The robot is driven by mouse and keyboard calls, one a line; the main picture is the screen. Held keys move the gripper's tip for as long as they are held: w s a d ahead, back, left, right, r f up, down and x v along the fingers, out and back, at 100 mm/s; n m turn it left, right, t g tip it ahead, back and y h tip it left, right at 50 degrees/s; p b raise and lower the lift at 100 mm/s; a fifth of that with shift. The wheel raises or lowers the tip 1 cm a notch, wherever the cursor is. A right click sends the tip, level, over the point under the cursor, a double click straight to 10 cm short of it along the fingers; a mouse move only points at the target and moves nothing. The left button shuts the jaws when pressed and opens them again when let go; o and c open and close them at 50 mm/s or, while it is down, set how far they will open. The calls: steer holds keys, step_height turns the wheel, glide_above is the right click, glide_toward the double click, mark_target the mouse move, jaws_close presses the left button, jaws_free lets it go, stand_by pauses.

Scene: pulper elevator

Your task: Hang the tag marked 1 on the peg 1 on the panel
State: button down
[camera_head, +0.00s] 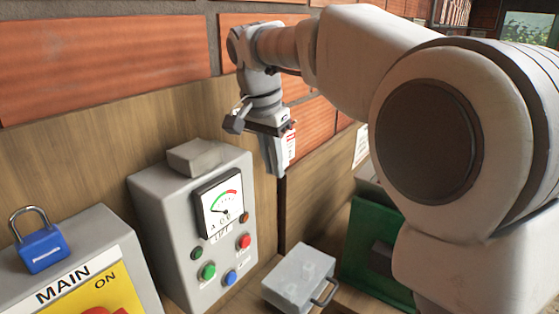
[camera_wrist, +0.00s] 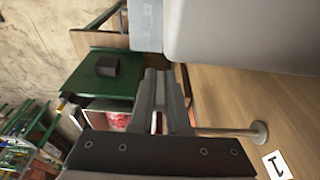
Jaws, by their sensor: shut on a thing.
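My gripper (camera_head: 276,168) points down in front of the wooden panel, above and right of the grey gauge box. It is shut on a white and red tag (camera_head: 291,145), seen nearly edge-on; its number cannot be read. In the wrist view, the gripper (camera_wrist: 162,78) is close to the panel (camera_wrist: 232,100), with a thin white and red sliver of the tag between the fingers. A metal peg (camera_wrist: 240,131) sticks out of the panel just beside the fingers, with a white label "1" (camera_wrist: 277,166) by its base. The peg's tip is partly hidden behind the gripper.
The grey gauge box (camera_head: 176,235) stands against the wall, beside a MAIN switch box (camera_head: 60,275) with a blue padlock (camera_head: 40,250) on it. A grey case (camera_head: 298,280) with a handle and a green cabinet (camera_head: 368,250) stand below my arm.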

steer(key=shift+w+a+f+p, duration=0.3)
steer(key=shift+w+a, duration=0.2)
steer(key=shift+a, duration=0.1)
steer(key=shift+w+a+f+p, duration=0.25)
steer(key=shift+w+a, duration=0.2)
steer(key=shift+a, duration=0.15)
steer(key=c, duration=0.8)
jaws_free()
